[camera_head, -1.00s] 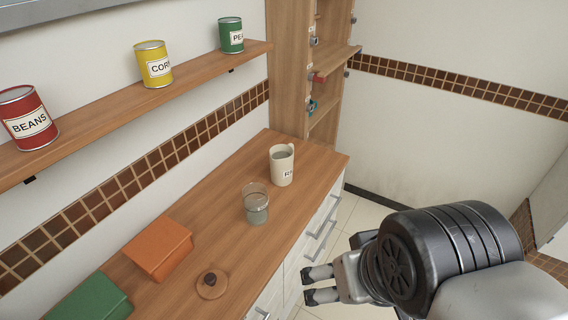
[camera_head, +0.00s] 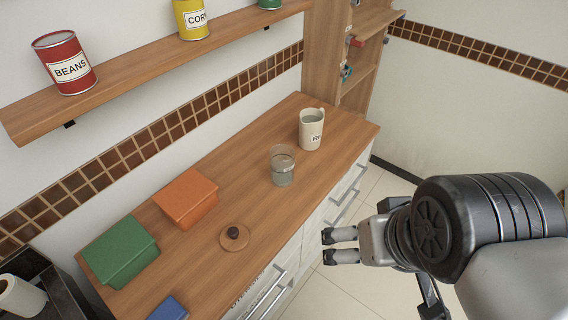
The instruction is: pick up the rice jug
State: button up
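The rice jug (camera_head: 311,131) is a cream-coloured, open-topped jug with a partly readable label on its front. It stands upright on the wooden counter (camera_head: 262,137), near the far end. My gripper (camera_head: 326,247) is in front of the counter, to the right of its front edge and apart from the jug. Its two fingers point left with a narrow gap between them, and nothing shows between the tips.
A glass container (camera_head: 282,168) stands just left of the jug. A round lid with a dark knob (camera_head: 234,234), an orange box (camera_head: 186,198), a green box (camera_head: 120,251) and a blue box (camera_head: 167,309) are on the counter. A shelf with cans (camera_head: 135,85) runs above.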

aim_at(311, 120)
jog(key=i+l+u, duration=0.75)
jog(key=l, duration=0.15)
jog(key=l+u, duration=0.25)
jog(key=i+l, duration=0.05)
jog(key=l, duration=0.05)
